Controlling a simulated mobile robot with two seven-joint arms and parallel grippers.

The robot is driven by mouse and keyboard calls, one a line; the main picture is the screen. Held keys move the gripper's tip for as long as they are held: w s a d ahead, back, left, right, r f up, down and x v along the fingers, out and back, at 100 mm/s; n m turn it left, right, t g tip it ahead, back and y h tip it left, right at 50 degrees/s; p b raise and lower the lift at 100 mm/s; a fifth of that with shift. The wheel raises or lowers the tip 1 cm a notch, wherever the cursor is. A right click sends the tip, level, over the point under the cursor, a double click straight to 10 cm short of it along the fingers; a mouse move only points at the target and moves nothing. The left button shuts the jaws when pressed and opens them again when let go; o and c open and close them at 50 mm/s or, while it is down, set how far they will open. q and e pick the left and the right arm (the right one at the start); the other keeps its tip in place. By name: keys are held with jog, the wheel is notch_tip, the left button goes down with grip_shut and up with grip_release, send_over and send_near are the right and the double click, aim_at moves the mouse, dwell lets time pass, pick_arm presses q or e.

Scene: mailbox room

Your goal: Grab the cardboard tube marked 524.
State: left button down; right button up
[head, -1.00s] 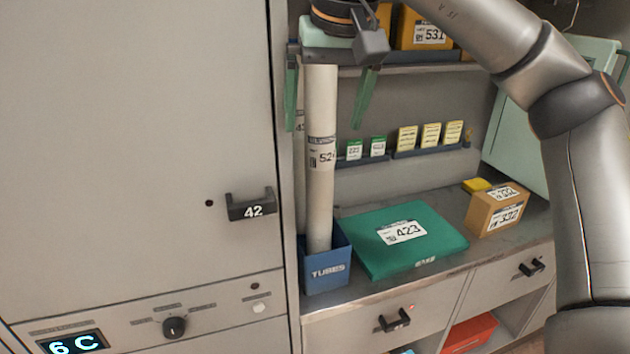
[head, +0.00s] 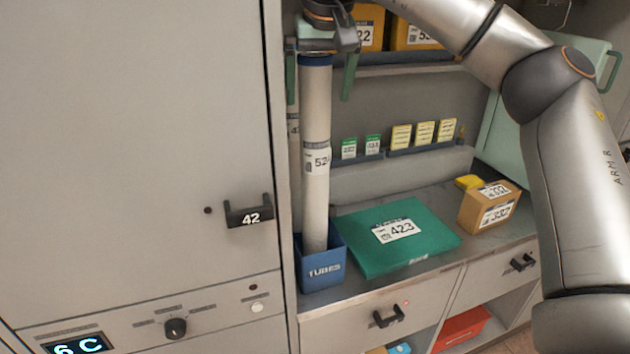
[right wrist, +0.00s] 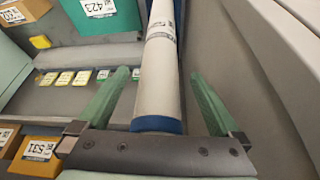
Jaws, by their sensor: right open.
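A tall white cardboard tube (head: 316,120) with a label reading 52 and a partly hidden last digit stands upright in the blue TUBES box (head: 322,268). Its top end has a blue band. My right gripper (head: 320,90) is at the tube's top, pointing down, with its green fingers open on either side of it. In the right wrist view, the tube (right wrist: 160,80) runs between the two open fingers (right wrist: 160,100), with a gap on both sides. The left gripper is not in view.
A green 423 package (head: 430,245) and a brown box (head: 490,208) lie on the counter. Yellow boxes (head: 412,36) sit on the shelf above. A tall cabinet with handle 42 (head: 248,212) stands close on the left. Another tube is partly hidden behind.

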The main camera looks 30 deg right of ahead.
aim_at(316, 100)
jog(key=shift+w+d+f, duration=0.25)
jog(key=shift+w+f, duration=0.35)
jog(key=shift+f, duration=0.1)
jog(key=shift+w+d+f, duration=0.2)
jog(key=shift+w+f, duration=0.35)
jog(key=shift+f, duration=0.15)
jog(key=shift+c, duration=0.2)
grip_shut()
jog(key=shift+r, duration=0.1)
